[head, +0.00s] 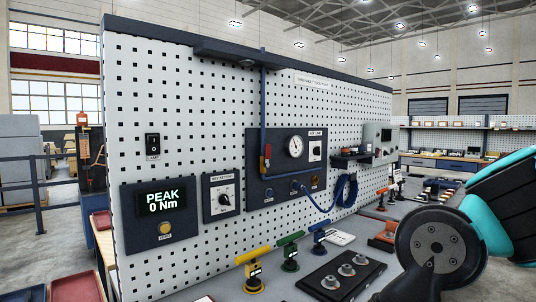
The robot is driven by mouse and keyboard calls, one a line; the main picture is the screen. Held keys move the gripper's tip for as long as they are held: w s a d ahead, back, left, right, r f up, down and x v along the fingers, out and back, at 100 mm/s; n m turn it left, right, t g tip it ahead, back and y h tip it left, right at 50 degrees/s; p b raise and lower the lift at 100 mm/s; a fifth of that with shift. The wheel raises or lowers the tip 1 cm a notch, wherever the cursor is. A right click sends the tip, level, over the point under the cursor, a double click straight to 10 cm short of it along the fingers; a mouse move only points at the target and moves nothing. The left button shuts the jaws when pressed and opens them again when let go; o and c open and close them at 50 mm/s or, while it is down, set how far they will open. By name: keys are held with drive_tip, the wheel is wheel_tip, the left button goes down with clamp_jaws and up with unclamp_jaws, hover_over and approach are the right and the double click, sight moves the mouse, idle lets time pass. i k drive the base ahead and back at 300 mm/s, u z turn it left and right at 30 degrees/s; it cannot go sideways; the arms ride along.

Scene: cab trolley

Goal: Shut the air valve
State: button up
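The air valve (266,158) is a small valve with a red lever, low on a vertical blue pipe (263,100). It sits at the left part of a dark panel (255,190) mounted on the pegboard. The red lever looks upright, roughly in line with the pipe, but it is small in this view. A round white gauge (295,146) is to the right of the valve; its exact reading is too small to tell. My gripper is not in view; only teal and dark links of my arm show at the right, well apart from the valve.
A switch labelled LAMP (153,146), a PEAK 0 Nm display (161,202) and a knob panel (222,194) are left of the valve. A blue hose (318,205) hangs from the panel. Below stand yellow (254,268), green (289,252) and blue (318,238) tools on the bench.

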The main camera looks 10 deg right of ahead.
sight(267, 146)
drive_tip(key=i, duration=0.2)
drive_tip(key=k, duration=0.5)
drive_tip(key=z, duration=0.75)
drive_tip(key=i, duration=1.4)
drive_tip(key=u, duration=0.6)
